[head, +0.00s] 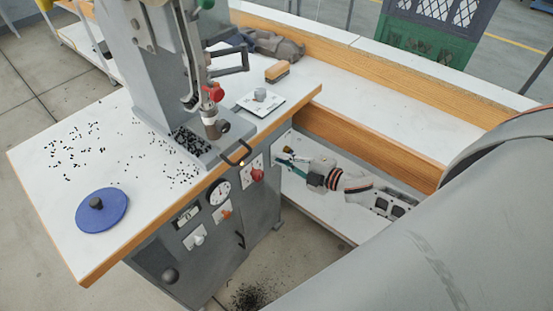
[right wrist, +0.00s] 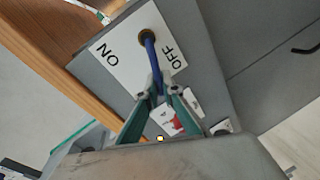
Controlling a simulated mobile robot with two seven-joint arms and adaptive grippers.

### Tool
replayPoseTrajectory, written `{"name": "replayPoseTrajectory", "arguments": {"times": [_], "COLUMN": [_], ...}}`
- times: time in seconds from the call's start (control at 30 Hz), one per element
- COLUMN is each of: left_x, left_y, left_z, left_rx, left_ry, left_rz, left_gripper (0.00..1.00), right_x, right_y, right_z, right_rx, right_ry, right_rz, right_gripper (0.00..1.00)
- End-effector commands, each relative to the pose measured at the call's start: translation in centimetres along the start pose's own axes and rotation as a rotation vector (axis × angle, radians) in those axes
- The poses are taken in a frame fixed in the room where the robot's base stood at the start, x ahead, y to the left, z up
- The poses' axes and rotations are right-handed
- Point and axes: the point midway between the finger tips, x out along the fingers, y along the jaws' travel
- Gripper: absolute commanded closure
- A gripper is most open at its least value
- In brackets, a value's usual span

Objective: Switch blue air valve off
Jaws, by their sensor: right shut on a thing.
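The blue air valve lever (right wrist: 151,55) sticks out from a brass pivot on a white ON/OFF plate (right wrist: 125,58) on the grey cabinet side. It points down in the right wrist view, between the two words and nearer OFF. My right gripper (right wrist: 158,92) is shut on the lever's free end, its green fingers either side of it. In the head view my right gripper (head: 286,158) is at the cabinet's right side, below the tabletop corner; I cannot make out the lever there. My left gripper is not in view.
The grey press (head: 160,70) stands on the white tabletop, with a blue disc (head: 102,209) and scattered black bits. A red knob (head: 257,175) and a gauge (head: 220,191) are on the cabinet front. A wooden edge (head: 370,145) runs close behind my right arm.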

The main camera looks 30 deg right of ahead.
Motion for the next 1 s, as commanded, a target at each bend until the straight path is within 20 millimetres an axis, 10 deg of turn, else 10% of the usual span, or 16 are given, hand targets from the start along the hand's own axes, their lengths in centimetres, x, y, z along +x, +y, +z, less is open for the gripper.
{"name": "replayPoseTrajectory", "arguments": {"times": [1.0], "left_x": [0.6], "left_y": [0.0], "left_z": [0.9], "left_rx": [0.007], "left_ry": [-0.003], "left_rz": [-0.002], "left_gripper": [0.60], "right_x": [0.2], "right_y": [-2.2], "right_z": [0.8], "right_rx": [-0.370], "right_ry": [-0.073], "right_rz": [-0.001], "right_gripper": [1.00]}}
